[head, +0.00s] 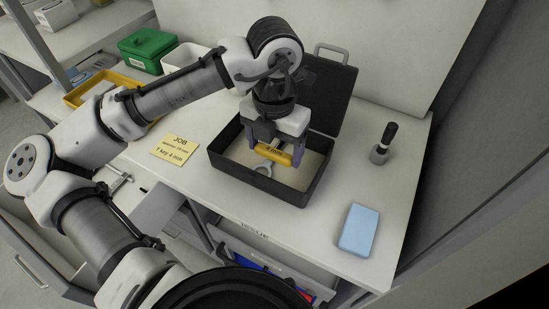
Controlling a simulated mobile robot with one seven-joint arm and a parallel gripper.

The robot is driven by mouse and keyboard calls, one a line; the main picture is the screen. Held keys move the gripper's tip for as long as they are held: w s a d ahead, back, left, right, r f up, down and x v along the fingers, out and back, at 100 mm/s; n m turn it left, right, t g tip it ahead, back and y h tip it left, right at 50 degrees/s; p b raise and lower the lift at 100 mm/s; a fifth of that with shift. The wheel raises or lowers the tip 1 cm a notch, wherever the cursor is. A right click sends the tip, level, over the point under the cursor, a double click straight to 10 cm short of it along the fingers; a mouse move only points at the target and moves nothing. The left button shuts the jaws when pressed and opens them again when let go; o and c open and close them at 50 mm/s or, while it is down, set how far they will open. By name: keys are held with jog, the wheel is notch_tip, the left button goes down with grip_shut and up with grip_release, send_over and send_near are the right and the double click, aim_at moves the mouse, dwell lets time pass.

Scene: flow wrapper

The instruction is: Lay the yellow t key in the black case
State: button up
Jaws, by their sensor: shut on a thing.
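The black case (250,192) stands open on the white worktop, its lid raised at the back and its inside pale. My gripper (274,157) points down over the case and is shut on the yellow t key (273,154), whose yellow handle lies across between the fingers. I cannot tell whether the key touches the case floor. The rest of the key is hard to make out.
A yellow job note (175,149) lies left of the case. A blue block (359,230) and a dark-handled tool in a grey holder (381,147) are at right. A green box (147,49), a white bin (185,58) and a yellow tray (88,92) stand at back left.

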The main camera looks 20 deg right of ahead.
aim_at(274, 164)
jog(key=shift+f, duration=2.15)
jog(key=shift+f+b, duration=0.4)
jog(key=shift+f, duration=0.25)
jog(key=o, duration=1)
notch_tip(274, 164, up, 13)
jog(key=shift+r, duration=0.2)
